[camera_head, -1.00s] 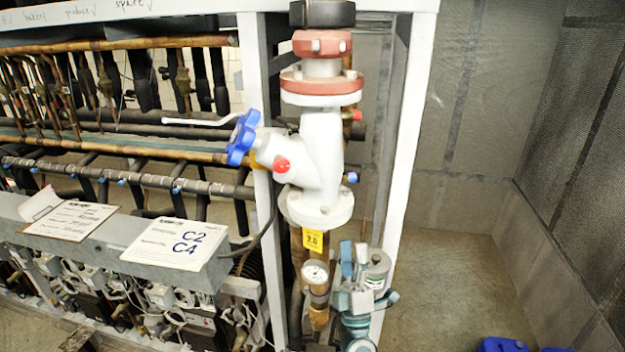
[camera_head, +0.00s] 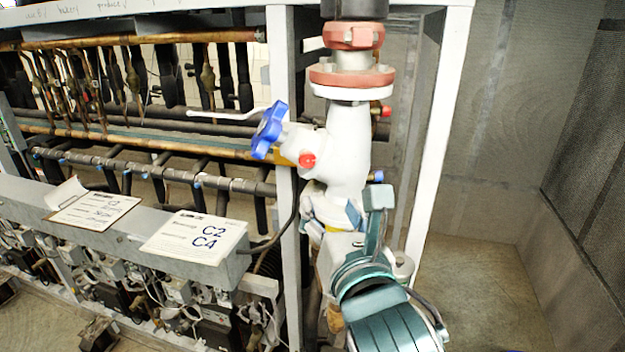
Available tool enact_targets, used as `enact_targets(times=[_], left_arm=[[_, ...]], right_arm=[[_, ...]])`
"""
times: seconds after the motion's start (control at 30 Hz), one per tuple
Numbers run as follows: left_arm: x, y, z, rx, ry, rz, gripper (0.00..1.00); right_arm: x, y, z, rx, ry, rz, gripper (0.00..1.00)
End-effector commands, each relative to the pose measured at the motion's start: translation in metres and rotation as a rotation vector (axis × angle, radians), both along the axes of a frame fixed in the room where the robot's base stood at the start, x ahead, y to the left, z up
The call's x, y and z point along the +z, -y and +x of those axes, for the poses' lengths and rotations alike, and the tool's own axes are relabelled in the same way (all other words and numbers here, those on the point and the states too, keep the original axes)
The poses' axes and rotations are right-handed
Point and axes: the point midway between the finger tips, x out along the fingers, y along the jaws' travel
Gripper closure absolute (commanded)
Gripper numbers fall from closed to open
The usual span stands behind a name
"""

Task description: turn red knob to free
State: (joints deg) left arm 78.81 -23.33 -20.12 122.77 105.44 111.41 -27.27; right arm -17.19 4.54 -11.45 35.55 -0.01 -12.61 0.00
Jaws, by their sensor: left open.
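A white valve body (camera_head: 346,150) stands upright in the middle of the head view. A small red knob (camera_head: 307,160) sticks out of its front, below and to the right of a blue handwheel (camera_head: 268,131). A second small red part (camera_head: 386,111) shows at the valve's right side. My left gripper (camera_head: 347,212) is open in front of the valve's lower end, below and to the right of the red knob and apart from it. It hides the lower flange and the gauge. My right gripper is out of view.
A white frame post (camera_head: 436,150) stands right of the valve, another (camera_head: 284,80) behind it at left. A grey beam with paper signs (camera_head: 194,237) and several dark pipes lie to the left. Bare floor (camera_head: 475,290) shows at right.

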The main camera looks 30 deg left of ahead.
Motion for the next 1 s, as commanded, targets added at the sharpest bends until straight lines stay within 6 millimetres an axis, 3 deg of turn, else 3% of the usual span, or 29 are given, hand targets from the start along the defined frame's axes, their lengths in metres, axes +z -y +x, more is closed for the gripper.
enact_targets(times=[0.03,0.1,0.6,1.0], left_arm=[[-0.008,-0.004,0.004,-0.002,0.0,-0.002,0.4],[0.0,-0.016,0.019,-0.001,-0.006,-0.003,0.4],[0.002,-0.086,0.098,0.0,-0.003,0.0,0.4],[0.0,-0.097,0.11,0.0,0.001,0.001,0.4]], right_arm=[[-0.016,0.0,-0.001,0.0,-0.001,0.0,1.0],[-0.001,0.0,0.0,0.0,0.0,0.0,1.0],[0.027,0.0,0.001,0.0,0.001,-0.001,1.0],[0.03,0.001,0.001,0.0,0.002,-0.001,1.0]])
